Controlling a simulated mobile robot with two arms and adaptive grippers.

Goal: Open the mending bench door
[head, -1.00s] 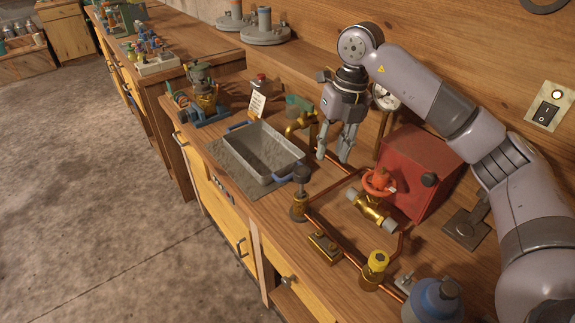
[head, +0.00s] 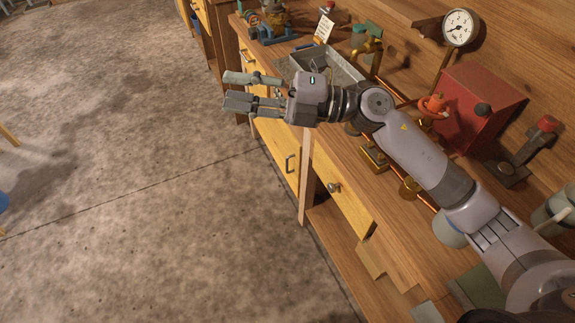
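A yellow door (head: 277,152) with a metal bar handle (head: 290,163) is in the front of the wooden bench (head: 375,200), and it looks shut. I cannot tell from any label that this is the mending bench. My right gripper (head: 237,91) is in front of the bench, above and to the left of the handle in the picture. Its fingers point left and are spread apart, with nothing between them. It hides part of the bench front. My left gripper is not in view.
A yellow drawer front (head: 342,190) with a round knob (head: 334,187) is right of the door. A grey tray (head: 345,68), red box (head: 480,105) and gauge (head: 459,27) are at the bench top. The concrete floor (head: 130,190) in front is clear.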

